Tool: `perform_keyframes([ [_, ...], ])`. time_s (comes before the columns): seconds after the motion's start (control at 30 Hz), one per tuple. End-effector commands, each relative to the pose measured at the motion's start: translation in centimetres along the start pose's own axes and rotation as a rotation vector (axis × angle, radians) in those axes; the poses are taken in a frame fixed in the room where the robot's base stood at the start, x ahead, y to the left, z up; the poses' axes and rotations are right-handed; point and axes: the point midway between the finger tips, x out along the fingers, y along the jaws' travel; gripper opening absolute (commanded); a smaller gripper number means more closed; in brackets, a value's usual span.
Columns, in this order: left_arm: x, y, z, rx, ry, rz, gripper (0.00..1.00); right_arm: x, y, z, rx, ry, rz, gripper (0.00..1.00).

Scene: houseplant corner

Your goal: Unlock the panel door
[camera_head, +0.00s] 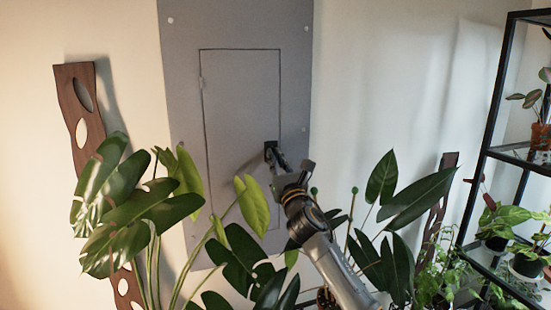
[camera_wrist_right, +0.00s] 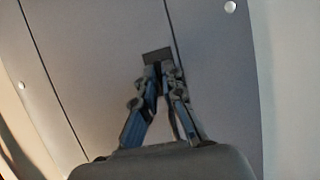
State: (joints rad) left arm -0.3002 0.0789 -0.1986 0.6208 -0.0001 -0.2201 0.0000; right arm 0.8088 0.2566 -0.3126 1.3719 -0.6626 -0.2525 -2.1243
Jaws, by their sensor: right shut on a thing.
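The grey panel (camera_head: 180,95) is mounted on the wall, and its rectangular door (camera_head: 240,100) lies flush in its frame. A small dark latch (camera_head: 270,146) sits at the door's right edge. My right gripper (camera_head: 273,155) reaches up to it from the lower right. In the right wrist view the fingertips (camera_wrist_right: 158,68) are closed together at the dark latch (camera_wrist_right: 156,55), beside the door seam. The fingers hide part of the latch, so its exact position is unclear. My left gripper does not show in either view.
A large-leaved plant (camera_head: 140,205) stands in front of the panel's lower left. More foliage (camera_head: 385,265) surrounds my right forearm. A black shelf (camera_head: 490,110) with potted plants stands at the right. A wooden wall piece (camera_head: 75,100) hangs at the left.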

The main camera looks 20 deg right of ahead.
Motion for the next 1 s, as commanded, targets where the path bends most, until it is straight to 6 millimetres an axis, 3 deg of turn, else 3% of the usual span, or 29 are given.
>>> perform_keyframes([
  [0.47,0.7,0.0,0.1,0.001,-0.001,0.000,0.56,0.1,0.1,0.2,0.083,-0.006,-0.035,0.00],
  [1.0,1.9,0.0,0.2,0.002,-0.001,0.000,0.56,0.2,0.3,0.7,0.516,-0.009,-0.211,0.00],
])
